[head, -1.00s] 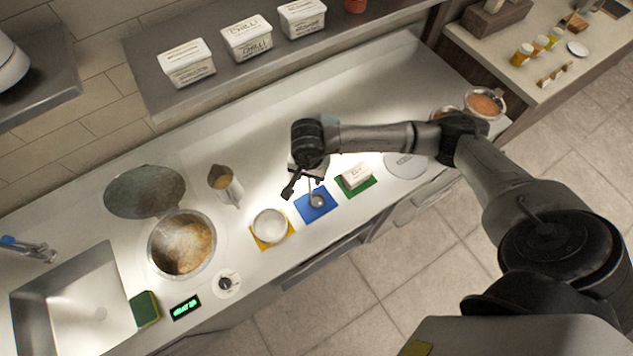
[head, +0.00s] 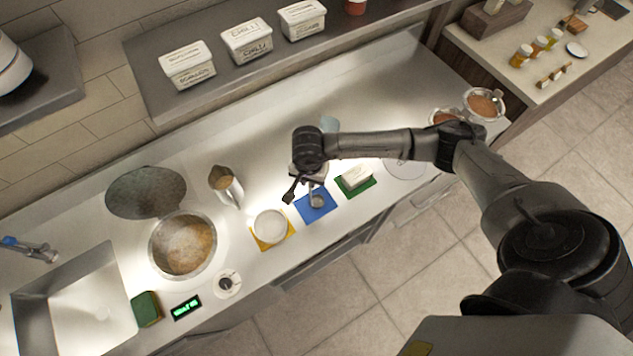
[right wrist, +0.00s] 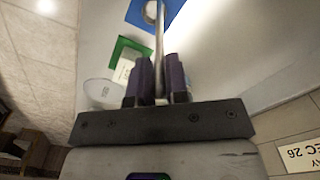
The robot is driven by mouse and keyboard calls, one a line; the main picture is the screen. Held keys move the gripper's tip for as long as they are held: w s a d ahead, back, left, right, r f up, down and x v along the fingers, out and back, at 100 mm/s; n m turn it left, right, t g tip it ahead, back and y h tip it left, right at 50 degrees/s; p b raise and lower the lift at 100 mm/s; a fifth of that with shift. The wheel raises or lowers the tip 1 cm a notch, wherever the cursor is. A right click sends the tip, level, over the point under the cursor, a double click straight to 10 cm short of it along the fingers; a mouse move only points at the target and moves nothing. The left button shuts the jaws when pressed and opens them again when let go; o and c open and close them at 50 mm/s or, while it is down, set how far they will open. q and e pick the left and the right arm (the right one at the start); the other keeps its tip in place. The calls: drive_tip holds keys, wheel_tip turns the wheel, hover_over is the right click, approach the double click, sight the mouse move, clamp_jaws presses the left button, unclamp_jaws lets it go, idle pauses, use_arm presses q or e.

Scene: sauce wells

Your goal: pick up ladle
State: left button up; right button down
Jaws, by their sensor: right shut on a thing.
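The metal ladle (head: 317,201) shows its round bowl over the blue mat (head: 307,214) in the head view. Whether the bowl touches the mat I cannot tell. My right gripper (right wrist: 159,75) is shut on the ladle's handle. In the right wrist view the handle (right wrist: 159,40) runs between the two dark fingers toward the blue mat. In the head view my wrist hides part of the handle. My left gripper is not in view.
A white bowl (head: 269,225) sits on a yellow mat left of the ladle. A white labelled tub (head: 357,174) stands on a green mat to the right. A metal jug (head: 226,186) and a large pot (head: 183,246) are further left. A shelf (head: 270,62) hangs behind.

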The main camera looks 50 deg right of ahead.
drive_tip(key=shift+r, duration=0.1)
wheel_tip(320, 180, up, 4)
drive_tip(key=shift+f+b, duration=0.1)
drive_tip(key=shift+b, duration=0.95)
drive_tip(key=s+d+r+b, duration=0.2)
drive_tip(key=s+r, duration=0.5)
drive_tip(key=s, duration=0.4)
drive_tip(key=shift+s+d+b, duration=0.15)
drive_tip(key=shift+s+b, duration=0.1)
drive_tip(key=shift+b, duration=0.25)
